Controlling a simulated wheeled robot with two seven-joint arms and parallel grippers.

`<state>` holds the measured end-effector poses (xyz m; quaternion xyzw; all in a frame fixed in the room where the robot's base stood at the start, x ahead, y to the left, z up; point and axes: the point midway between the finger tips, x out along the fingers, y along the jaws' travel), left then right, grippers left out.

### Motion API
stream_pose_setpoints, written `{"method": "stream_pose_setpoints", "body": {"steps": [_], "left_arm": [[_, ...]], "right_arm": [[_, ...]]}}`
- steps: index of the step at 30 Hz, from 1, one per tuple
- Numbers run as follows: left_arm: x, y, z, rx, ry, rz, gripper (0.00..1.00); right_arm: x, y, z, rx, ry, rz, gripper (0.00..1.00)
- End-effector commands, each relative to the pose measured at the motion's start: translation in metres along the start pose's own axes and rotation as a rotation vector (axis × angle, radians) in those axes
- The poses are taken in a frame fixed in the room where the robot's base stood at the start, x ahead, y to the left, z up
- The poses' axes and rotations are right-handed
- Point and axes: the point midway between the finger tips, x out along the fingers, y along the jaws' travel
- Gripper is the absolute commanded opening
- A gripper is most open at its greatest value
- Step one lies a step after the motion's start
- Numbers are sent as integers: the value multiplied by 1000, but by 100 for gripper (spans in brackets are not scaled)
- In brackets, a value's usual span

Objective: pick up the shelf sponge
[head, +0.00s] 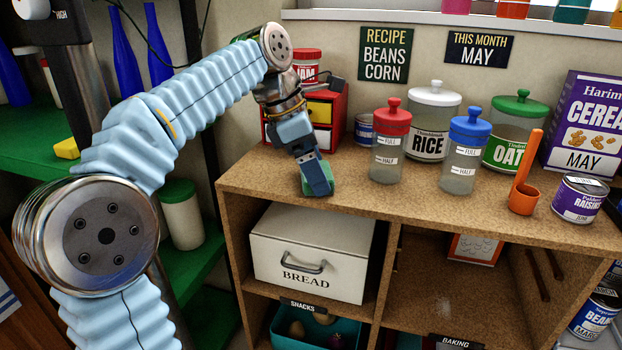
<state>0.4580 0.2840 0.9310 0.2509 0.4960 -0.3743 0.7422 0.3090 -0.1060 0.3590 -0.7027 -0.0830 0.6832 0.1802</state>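A small yellow block (67,148), which looks like a sponge, lies on the green shelf at the left, by the foot of the black machine. A small green block (327,170), possibly another sponge, is at the front edge of the wooden counter. My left gripper (316,182) points down at this green block and covers much of it. I cannot tell whether its fingers are open or shut on the block. My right gripper is not in view.
Two shaker bottles, one red-lidded (390,150), stand right of my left gripper. A red drawer box (333,112) is behind it. A white bread box (310,250) sits below the wooden counter (420,212). The counter's front strip is mostly clear.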

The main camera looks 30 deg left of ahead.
Motion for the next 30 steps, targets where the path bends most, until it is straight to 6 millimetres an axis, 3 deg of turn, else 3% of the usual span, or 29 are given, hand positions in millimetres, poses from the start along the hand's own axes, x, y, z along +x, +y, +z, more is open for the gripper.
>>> {"method": "stream_pose_setpoints", "body": {"steps": [5,12,14,23,28,30], "left_arm": [[0,0,0,-1,0,0,98],[0,0,0,-1,0,0,62],[0,0,0,-1,0,0,56],[-5,0,2,-1,0,0,56],[-26,1,11,-2,-1,2,56],[-42,-10,14,2,-5,2,56]], "right_arm": [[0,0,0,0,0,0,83],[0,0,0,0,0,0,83],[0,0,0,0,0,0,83],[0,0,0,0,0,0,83],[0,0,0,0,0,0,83],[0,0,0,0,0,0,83]]}}
